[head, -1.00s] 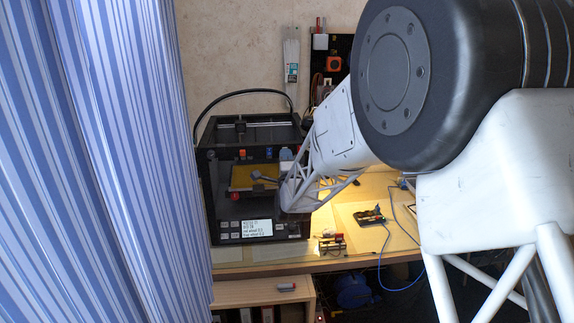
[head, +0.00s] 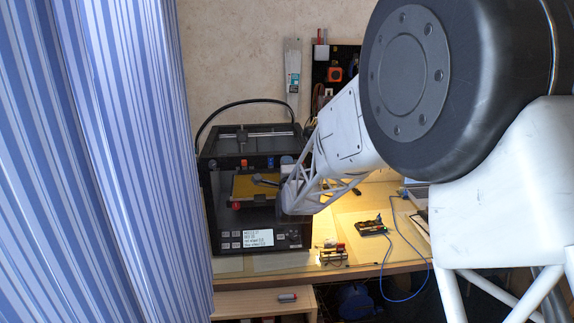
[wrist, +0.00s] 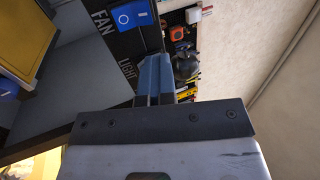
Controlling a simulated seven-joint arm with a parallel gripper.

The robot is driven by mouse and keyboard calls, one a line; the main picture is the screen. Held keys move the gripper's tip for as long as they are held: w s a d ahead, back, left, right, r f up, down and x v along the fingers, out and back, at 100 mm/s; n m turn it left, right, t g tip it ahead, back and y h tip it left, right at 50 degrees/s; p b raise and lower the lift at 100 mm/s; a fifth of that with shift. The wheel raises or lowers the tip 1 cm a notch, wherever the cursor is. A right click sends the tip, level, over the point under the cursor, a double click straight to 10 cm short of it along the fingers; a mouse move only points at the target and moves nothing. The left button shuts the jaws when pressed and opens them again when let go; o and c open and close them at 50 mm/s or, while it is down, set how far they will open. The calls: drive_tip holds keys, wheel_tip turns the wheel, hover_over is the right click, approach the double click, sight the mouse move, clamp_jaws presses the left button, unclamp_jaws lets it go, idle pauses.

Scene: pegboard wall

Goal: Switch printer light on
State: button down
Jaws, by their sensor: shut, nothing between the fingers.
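The black printer (head: 222,215) stands at the left of the desk in the head view, with a lit display and a yellow bed (head: 252,187) inside. My gripper (wrist: 155,65) is shut and empty, its blue fingers against or just in front of the printer's dark frame beside the word LIGHT (wrist: 128,72). I cannot tell whether they touch. A blue rocker switch (wrist: 131,15) marked with a circle sits beside the word FAN, just beyond the fingertips. No switch beside LIGHT is visible; the fingers cover that spot. In the head view my arm hides the printer's right side.
A blue striped curtain (head: 100,160) fills the left. Small electronics (head: 370,227) with a blue cable lie on the desk right of the printer. A pegboard with tools (head: 335,75) hangs behind.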

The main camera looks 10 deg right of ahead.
drive_tip(key=shift+r, duration=0.3)
drive_tip(key=s, duration=1.4)
drive_tip(key=shift+f, duration=0.2)
idle(0.5)
drive_tip(key=s+d+n+g, duration=0.2)
drive_tip(key=s+n+g, duration=0.4)
drive_tip(key=s, duration=0.7)
drive_tip(key=s+d+f+n+g, duration=0.1)
drive_tip(key=s+d+n+g, duration=0.2)
drive_tip(key=s, duration=1)
drive_tip(key=s+d+f+n+g, duration=0.1)
drive_tip(key=s+d+n+g, duration=0.2)
drive_tip(key=s+n+g, duration=0.5)
drive_tip(key=s+g, duration=0.2)
drive_tip(key=s, duration=0.3)
drive_tip(key=shift+n, duration=0.4)
